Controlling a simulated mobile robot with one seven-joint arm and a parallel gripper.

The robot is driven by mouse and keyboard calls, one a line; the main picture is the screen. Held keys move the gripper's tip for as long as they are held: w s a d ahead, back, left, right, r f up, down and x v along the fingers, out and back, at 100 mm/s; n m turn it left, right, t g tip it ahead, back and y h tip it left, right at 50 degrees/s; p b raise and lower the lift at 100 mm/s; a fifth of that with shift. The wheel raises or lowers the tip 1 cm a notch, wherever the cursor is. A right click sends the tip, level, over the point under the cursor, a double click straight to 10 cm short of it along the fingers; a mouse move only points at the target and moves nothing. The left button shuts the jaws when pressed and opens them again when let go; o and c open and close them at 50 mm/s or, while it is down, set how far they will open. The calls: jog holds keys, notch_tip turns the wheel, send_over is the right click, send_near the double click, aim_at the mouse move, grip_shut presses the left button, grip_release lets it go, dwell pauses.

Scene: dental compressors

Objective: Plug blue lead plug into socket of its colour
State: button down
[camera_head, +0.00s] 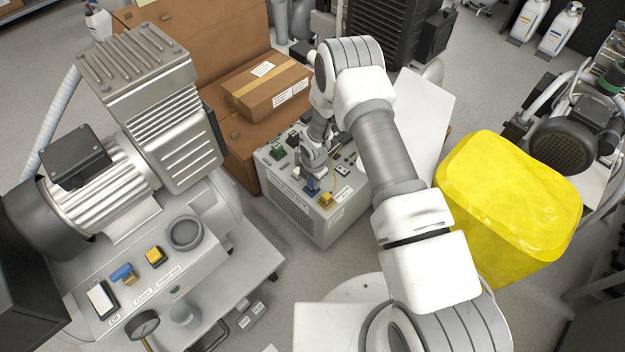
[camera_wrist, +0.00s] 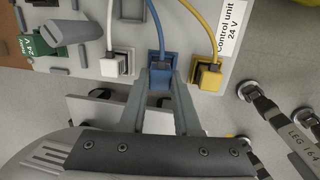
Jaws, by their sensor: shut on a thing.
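The blue lead plug (camera_wrist: 159,68) is between the fingertips of my gripper (camera_wrist: 160,84) in the wrist view, with its blue lead running up and away. My gripper is shut on it. The plug is in line with a white plug (camera_wrist: 117,64) on its left and a yellow plug (camera_wrist: 208,76) on its right, both at the control unit's edge. In the head view my gripper (camera_head: 313,168) is low over the control unit (camera_head: 318,225), close to a blue part (camera_head: 311,187). I cannot tell how deep the blue plug sits; its socket is hidden.
A green 24 V part (camera_wrist: 40,46) is at the wrist view's left. Bare floor shows in front of the unit.

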jog(key=shift+f+b, duration=0.8)
jog(key=shift+f, duration=0.05)
dwell(0.6)
jog(key=shift+r, duration=0.1)
jog(key=c, duration=0.5)
grip_release()
jog(key=shift+c, duration=0.2)
jog(key=shift+o, duration=0.3)
jog(key=shift+o, duration=1.3)
jog(key=shift+r+p, duration=2.25)
jog(key=shift+r, duration=1.25)
jog(key=shift+r, duration=0.1)
